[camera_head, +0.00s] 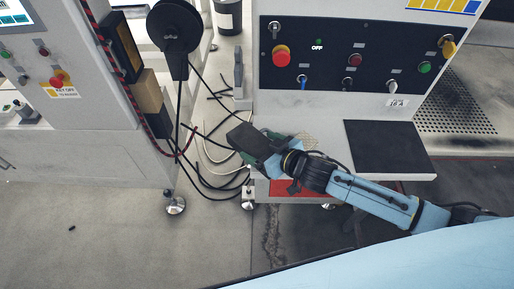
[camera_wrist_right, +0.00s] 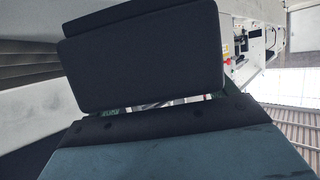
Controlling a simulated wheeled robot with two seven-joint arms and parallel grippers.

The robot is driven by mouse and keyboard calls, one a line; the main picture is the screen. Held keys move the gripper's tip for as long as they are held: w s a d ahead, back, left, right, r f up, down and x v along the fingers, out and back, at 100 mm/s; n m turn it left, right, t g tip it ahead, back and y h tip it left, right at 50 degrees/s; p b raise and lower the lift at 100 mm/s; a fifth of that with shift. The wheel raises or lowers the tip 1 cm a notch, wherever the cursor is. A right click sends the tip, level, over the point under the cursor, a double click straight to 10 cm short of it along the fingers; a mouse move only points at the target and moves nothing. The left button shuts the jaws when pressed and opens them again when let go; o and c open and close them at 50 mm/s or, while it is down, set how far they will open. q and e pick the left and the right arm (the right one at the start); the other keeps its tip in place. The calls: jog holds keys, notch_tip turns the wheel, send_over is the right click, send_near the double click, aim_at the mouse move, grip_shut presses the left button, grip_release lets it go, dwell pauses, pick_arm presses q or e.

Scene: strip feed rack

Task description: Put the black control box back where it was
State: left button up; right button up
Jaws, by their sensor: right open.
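The black control box (camera_head: 246,137) is at the tip of my right arm in the head view, at the left end of the white ledge. In the right wrist view the box (camera_wrist_right: 140,58) fills the upper middle, close in front of the hand. My right gripper (camera_head: 268,148) is open and right at the box. Its fingers are mostly hidden, so I cannot tell whether they touch the box. What lies under the box is also hidden. My left gripper is not in view.
A control panel (camera_head: 350,58) with a red button, knobs and switches stands above the white ledge (camera_head: 318,128). A dark flat pad (camera_head: 388,147) lies on the ledge's right part. Loose black and white cables (camera_head: 205,165) hang left of the box, beside a black reel (camera_head: 174,25).

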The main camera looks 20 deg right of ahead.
jog(key=shift+w+a+f, duration=0.1)
jog(key=shift+w+a, duration=0.05)
jog(key=shift+w, duration=0.05)
jog(key=shift+c, duration=0.4)
jog(key=c, duration=1)
